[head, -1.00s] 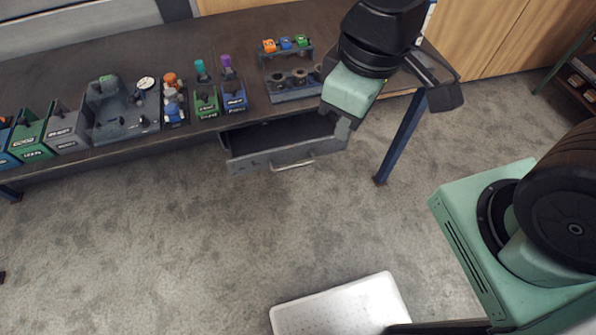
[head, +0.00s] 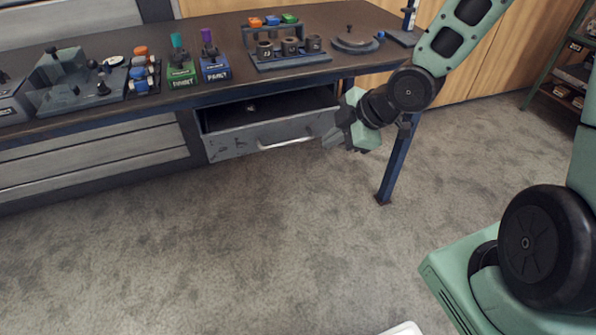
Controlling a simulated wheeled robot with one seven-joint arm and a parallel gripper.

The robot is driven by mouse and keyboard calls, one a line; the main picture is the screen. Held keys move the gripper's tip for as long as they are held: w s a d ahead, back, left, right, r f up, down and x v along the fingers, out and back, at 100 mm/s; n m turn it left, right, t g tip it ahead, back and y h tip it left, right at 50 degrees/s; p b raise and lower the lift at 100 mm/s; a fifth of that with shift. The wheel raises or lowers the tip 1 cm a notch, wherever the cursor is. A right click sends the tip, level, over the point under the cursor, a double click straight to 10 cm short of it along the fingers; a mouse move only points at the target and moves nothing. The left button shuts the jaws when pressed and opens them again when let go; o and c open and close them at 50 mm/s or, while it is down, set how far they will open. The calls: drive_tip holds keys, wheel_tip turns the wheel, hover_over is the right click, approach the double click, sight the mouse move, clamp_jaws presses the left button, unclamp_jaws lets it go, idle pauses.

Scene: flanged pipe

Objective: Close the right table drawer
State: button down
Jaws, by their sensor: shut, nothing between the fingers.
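The right table drawer (head: 230,143) is a grey drawer under the dark table (head: 120,112). It stands pulled out, with its inside showing and a small dark item toward the back. Its light bar handle (head: 286,143) is on the front face. My gripper (head: 334,138) is at the right end of the drawer front, pointing left, with its fingers together and empty. The fingertips look close to the drawer's right front corner; I cannot tell whether they touch it.
A blue table leg (head: 394,170) stands right of my gripper. On the table are a rack with dark rings (head: 290,50), a green box (head: 181,74), a blue box (head: 215,69) and a round flange (head: 354,40). The carpet (head: 200,230) before the drawer is clear.

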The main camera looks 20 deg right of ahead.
drive_tip(key=w+a+f+b, duration=0.3)
drive_tip(key=w+f+b, duration=0.1)
drive_tip(key=w+f, duration=0.4)
drive_tip(key=shift+w+a, duration=0.4)
drive_tip(key=shift+w, duration=0.15)
